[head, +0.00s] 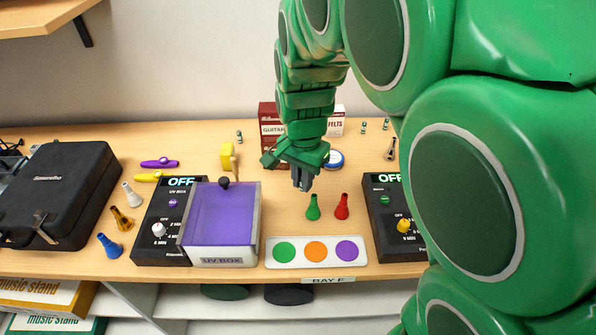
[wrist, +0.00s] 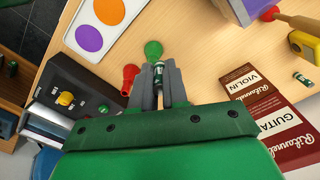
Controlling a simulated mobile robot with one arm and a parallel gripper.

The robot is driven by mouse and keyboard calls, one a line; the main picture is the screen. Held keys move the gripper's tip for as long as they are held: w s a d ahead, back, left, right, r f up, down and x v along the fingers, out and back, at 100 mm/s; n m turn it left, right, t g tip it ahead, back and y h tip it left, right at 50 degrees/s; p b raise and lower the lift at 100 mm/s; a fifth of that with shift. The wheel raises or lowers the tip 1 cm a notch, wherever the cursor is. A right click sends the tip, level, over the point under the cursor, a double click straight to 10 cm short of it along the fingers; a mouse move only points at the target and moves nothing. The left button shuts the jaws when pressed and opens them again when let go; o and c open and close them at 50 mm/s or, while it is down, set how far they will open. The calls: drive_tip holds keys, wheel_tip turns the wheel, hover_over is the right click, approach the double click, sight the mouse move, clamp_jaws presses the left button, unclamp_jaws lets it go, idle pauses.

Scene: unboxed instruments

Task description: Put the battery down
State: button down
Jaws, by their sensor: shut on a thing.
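My gripper (head: 302,182) hangs over the wooden table, pointing down, behind the green and red cones. In the wrist view its two grey fingers (wrist: 158,88) are shut on a small dark green battery with a pale band (wrist: 158,76). The held battery cannot be made out in the head view. Similar small cylinders stand near the back of the table, one at the left (head: 239,136) and others at the right (head: 363,127).
A green cone (head: 313,208) and a red cone (head: 342,207) stand below my gripper. In front lies a white plate with coloured discs (head: 316,262). A purple-lidded UV box (head: 222,215) stands left, a black control box (head: 392,225) right. Red boxes (head: 270,125) stand behind.

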drive_tip(key=shift+s+d+r, duration=0.2)
drive_tip(key=shift+s+r, duration=0.1)
drive_tip(key=shift+s, duration=0.35)
drive_tip(key=shift+s+d+r, duration=0.15)
drive_tip(key=shift+s+r, duration=0.2)
drive_tip(key=shift+s, duration=0.35)
drive_tip(key=shift+s+d+r, duration=0.2)
drive_tip(key=shift+s+r, duration=0.1)
drive_tip(key=shift+s, duration=0.35)
drive_tip(key=s+d+r+m, duration=0.1)
drive_tip(key=s+d+m, duration=0.2)
drive_tip(key=d, duration=1.4)
drive_tip(key=s+d+m, duration=0.3)
drive_tip(key=s+d, duration=0.8)
drive_tip(key=d, duration=0.2)
drive_tip(key=w+d+f, duration=0.2)
drive_tip(key=w+f, duration=0.1)
drive_tip(key=w+d+f, duration=0.2)
drive_tip(key=w+d, duration=0.1)
drive_tip(key=w, duration=0.1)
drive_tip(key=w+d+f, duration=0.2)
drive_tip(key=w+f, duration=0.1)
drive_tip(key=w, duration=0.1)
drive_tip(key=shift+d+f, duration=0.3)
drive_tip(key=shift+d, duration=0.05)
drive_tip(key=shift+w+d+f, duration=0.1)
drive_tip(key=shift+w+f, duration=0.05)
drive_tip(key=shift+f, duration=0.1)
drive_tip(key=shift+w+f, duration=0.1)
drive_tip(key=shift+f, duration=1.5)
